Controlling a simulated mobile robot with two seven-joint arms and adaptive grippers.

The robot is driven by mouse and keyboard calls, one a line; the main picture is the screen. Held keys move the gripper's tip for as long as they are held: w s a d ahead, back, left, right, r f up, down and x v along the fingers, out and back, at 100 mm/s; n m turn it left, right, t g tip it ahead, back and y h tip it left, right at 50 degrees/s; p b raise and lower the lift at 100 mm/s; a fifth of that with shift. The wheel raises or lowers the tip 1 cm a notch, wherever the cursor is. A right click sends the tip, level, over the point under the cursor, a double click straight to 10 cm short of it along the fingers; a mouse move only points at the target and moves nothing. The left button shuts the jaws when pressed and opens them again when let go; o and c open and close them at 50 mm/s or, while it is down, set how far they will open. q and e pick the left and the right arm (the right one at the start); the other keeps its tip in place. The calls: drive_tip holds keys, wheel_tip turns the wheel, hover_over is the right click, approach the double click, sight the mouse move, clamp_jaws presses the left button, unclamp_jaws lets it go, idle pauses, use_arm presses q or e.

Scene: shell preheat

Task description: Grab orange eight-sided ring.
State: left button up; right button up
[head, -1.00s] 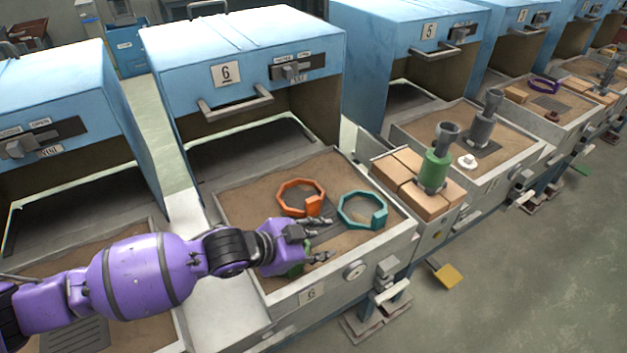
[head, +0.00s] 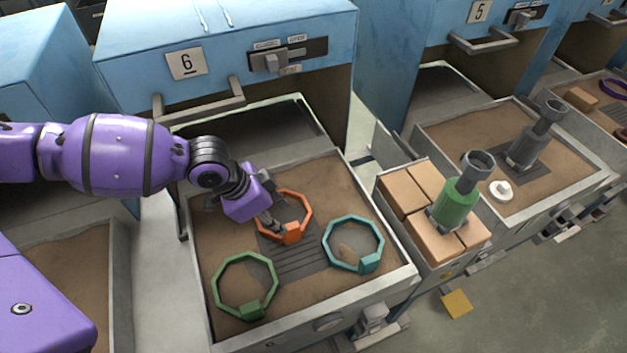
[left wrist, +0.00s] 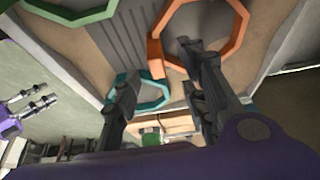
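The orange eight-sided ring (head: 307,210) lies in the sand bed of station 6, its small block at the near side. My left gripper (head: 270,213) is over its left part, partly hiding it. In the left wrist view the left gripper (left wrist: 158,65) is open, its fingers apart, with the orange ring's block (left wrist: 155,55) seen between them. Contact cannot be told. A teal ring (head: 325,235) lies to the right and a green ring (head: 216,290) at the near left. My right gripper (left wrist: 40,98) shows at the left of the wrist view, fingers apart and empty.
A blue hood with handle (head: 200,108) stands behind the sand bed. The bed's raised rim (head: 400,283) surrounds the rings. A green cylinder tool (head: 455,205) stands on tan blocks (head: 402,192) at the right.

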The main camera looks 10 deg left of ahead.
sight(290, 226)
use_arm(q)
drive_tip(key=x, duration=0.3)
drive_tip(key=d+x, duration=0.1)
drive_tip(key=x, duration=0.2)
drive_tip(key=shift+d, duration=0.15)
drive_tip(key=shift+d+f, duration=0.1)
drive_tip(key=shift+f, duration=0.2)
use_arm(e)
drive_tip(key=shift+s+a+f, duration=0.15)
drive_tip(key=shift+s+f, duration=0.05)
drive_tip(key=shift+s, duration=0.55)
use_arm(q)
drive_tip(key=shift+w, duration=0.1)
clamp_jaws()
